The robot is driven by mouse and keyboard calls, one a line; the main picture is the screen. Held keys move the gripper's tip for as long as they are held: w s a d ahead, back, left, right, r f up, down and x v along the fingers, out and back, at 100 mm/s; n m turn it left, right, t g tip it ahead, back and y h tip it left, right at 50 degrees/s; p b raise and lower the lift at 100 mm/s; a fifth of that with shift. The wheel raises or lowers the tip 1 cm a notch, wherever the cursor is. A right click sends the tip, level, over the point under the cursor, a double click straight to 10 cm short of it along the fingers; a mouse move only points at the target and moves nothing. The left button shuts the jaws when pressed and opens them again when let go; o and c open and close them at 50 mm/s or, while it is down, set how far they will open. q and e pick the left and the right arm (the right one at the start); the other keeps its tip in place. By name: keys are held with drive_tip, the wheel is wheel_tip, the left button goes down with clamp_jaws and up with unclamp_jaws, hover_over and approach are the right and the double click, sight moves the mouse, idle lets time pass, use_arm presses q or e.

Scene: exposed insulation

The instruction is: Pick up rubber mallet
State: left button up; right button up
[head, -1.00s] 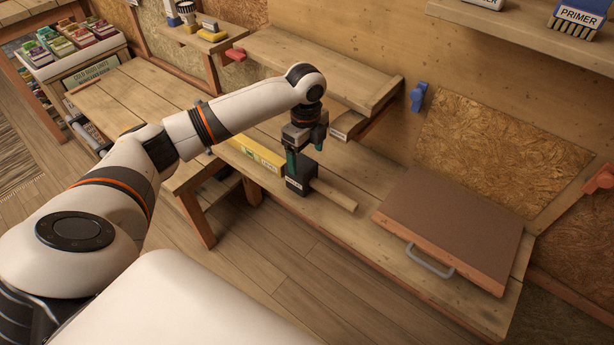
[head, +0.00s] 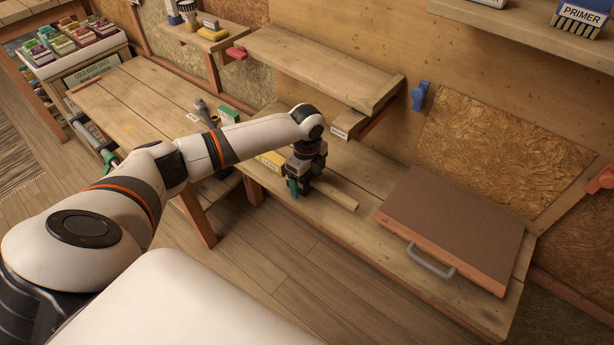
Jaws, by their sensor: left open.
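The rubber mallet lies on the wooden workbench (head: 385,185). Its pale wooden handle (head: 338,195) points to the lower right. Its black head is now mostly hidden behind my left gripper (head: 300,185). The left gripper points down, with its green-tipped finger beside the mallet head. It is open and around or just over the head; I cannot tell whether it touches. My right gripper is not in view.
A brown-topped board (head: 455,225) with a grey handle lies to the right. A yellow box (head: 270,160) is just left of the gripper. A raised wooden shelf (head: 320,65) stands behind. The bench between mallet and board is clear.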

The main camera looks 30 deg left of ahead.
use_arm(q)
drive_tip(key=c, duration=1.4)
drive_tip(key=shift+w, duration=0.1)
drive_tip(key=shift+r, duration=0.1)
wheel_tip(320, 180, up, 28)
drive_tip(key=shift+f+p, duration=0.1)
drive_tip(key=shift+p, duration=0.9)
